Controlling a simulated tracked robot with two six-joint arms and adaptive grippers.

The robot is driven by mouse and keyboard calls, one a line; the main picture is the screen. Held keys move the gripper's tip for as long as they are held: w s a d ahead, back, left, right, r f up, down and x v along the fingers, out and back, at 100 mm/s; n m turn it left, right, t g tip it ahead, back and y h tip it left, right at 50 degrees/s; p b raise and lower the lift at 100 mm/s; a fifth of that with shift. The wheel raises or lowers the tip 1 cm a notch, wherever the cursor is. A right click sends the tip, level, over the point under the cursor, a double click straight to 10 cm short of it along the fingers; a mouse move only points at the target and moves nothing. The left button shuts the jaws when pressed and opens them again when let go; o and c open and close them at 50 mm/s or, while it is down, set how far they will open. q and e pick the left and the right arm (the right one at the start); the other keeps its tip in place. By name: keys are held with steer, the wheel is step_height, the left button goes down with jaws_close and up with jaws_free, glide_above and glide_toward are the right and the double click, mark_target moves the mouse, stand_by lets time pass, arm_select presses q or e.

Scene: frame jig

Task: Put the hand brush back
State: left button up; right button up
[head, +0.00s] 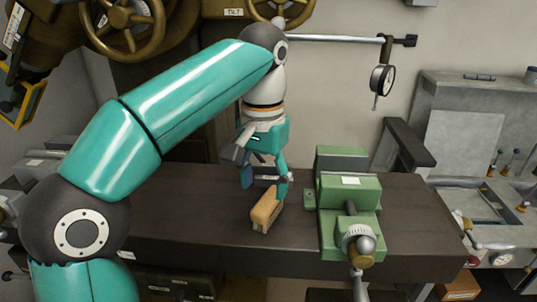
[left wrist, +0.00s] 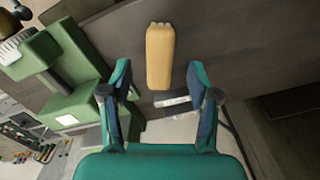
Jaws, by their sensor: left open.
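The hand brush (head: 265,208) has a tan wooden back and lies on the dark bench (head: 185,205), just left of the green vise. In the left wrist view the brush (left wrist: 160,55) lies lengthwise just beyond the gap between the fingertips. My left gripper (head: 265,182) points down above and slightly behind the brush. The brush's bristles are mostly hidden. My right gripper is not in view.
A green vise (head: 335,192) stands on the bench right of the brush. A dial gauge (head: 382,80) hangs from a rod behind. A grey cabinet (head: 470,110) with upright tools is at the right. The bench left of the brush looks clear.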

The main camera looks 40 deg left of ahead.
mark_target(264, 205)
arm_select(q)
step_height(264, 205, up, 5)
steer(key=shift+r+p, duration=0.15)
steer(key=shift+p, duration=0.6)
